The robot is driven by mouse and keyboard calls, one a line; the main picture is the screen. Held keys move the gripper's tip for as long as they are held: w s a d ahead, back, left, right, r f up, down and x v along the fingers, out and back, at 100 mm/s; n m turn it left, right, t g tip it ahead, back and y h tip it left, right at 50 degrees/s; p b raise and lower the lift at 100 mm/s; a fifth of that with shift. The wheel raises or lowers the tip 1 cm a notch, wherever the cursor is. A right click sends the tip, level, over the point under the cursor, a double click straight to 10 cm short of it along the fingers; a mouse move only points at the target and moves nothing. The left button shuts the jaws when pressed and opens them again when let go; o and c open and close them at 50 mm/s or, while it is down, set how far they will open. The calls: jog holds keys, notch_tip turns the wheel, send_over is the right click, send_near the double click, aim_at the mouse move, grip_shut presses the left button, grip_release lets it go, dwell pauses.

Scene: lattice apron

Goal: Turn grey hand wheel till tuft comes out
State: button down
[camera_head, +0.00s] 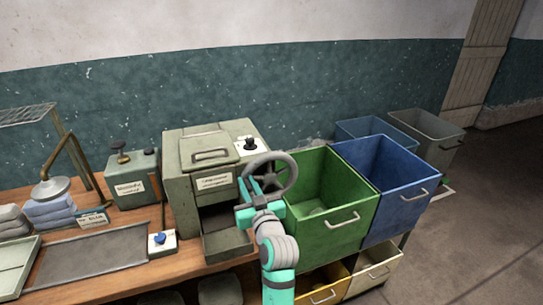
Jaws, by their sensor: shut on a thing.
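The grey hand wheel (293,171) is upright on the right side of a grey-green box-shaped machine (176,160). My gripper (252,188) reaches up from below and is shut on the lower left part of the wheel's rim. The fingertips are small and partly hidden by the wheel and my own wrist. An open drawer-like tray (226,249) sticks out at the machine's lower front. Its visible floor looks dark and bare; its right end is partly behind my arm. I see no tuft.
A green bin (352,213) stands close to the right of the wheel, with a blue bin (405,203) beyond it. A blue knob switch (160,240) and a grey mat (85,262) are on the wooden bench at left. Floor is free at far right.

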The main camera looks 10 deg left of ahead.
aim_at(259, 162)
jog(key=shift+d, duration=0.15)
jog(key=shift+w+d+r, duration=0.25)
jog(key=shift+d+r, duration=0.1)
jog(key=shift+r, duration=0.35)
jog(key=shift+w+d+r, duration=0.25)
jog(key=shift+d+r, duration=0.1)
jog(key=shift+r, duration=0.3)
jog(key=shift+w+d, duration=0.1)
jog(key=shift+w+d+r, duration=0.45)
jog(key=shift+d+r, duration=0.05)
jog(key=shift+d, duration=0.15)
jog(key=shift+w+d+r, duration=0.4)
jog(key=shift+d+r, duration=0.1)
jog(key=shift+d, duration=0.15)
jog(key=c, duration=1.9)
grip_release()
jog(key=shift+a, duration=0.1)
jog(key=shift+o, duration=1.1)
jog(key=shift+s+a+r, duration=0.1)
jog(key=v, duration=0.8)
